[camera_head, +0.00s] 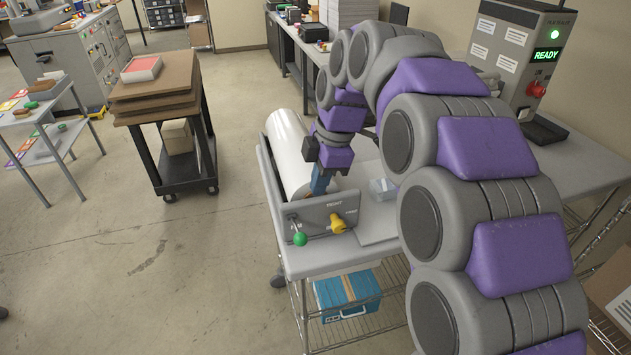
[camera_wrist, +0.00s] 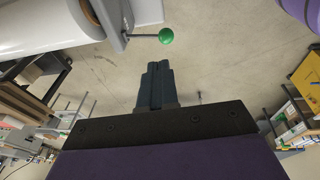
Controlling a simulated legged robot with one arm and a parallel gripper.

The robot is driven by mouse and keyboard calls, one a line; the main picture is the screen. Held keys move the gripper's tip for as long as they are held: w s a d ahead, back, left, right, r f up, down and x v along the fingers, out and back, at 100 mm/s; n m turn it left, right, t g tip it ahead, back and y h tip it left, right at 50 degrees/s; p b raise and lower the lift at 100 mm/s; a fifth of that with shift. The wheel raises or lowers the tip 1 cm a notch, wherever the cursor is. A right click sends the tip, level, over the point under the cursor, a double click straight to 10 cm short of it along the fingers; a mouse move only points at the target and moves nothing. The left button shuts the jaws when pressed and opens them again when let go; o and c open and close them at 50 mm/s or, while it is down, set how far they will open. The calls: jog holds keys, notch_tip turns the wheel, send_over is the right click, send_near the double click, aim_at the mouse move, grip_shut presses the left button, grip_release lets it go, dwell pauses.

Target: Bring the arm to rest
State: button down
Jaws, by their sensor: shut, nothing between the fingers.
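My arm arches from the lower right of the head view over the laminator table, with grey joints and purple links. My gripper (camera_head: 321,182) points down over the table, beside the white roll (camera_head: 290,150) and behind the control panel. In the wrist view my gripper (camera_wrist: 156,72) is shut and empty, its dark fingers together over bare floor. The panel (camera_head: 322,214) carries a green-knobbed lever (camera_head: 299,239) and a yellow knob (camera_head: 340,223). The green knob also shows in the wrist view (camera_wrist: 166,36), ahead of the fingertips.
A READY unit (camera_head: 520,60) with a green light and red button stands behind my arm. A clear box (camera_head: 383,188) lies on the table. A black cart (camera_head: 186,165) with brown boards stands at left, a side table (camera_head: 40,120) beyond. Floor between is clear.

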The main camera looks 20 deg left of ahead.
jog(key=shift+a, duration=0.2)
jog(key=s+d+f+m+h+b, duration=0.1)
jog(key=s+d+f+m+b, duration=0.15)
jog(key=s+d+m, duration=0.45)
jog(key=s+d+f+m+b, duration=0.1)
jog(key=s+d+f+m, duration=0.35)
jog(key=d, duration=0.45)
jog(key=s+d+f+m, duration=0.3)
jog(key=s+m, duration=0.1)
jog(key=s, duration=0.2)
jog(key=s+d+f+m+g+h+b, duration=0.1)
jog(key=s+d+f+m, duration=0.3)
jog(key=s, duration=0.3)
jog(key=s+d+f+m+b, duration=0.1)
jog(key=s+d+f+m, duration=0.3)
jog(key=s, duration=0.3)
jog(key=shift+s+m+g, duration=0.2)
jog(key=shift+m+g, duration=0.1)
jog(key=shift+m, duration=0.15)
jog(key=shift+a, duration=0.2)
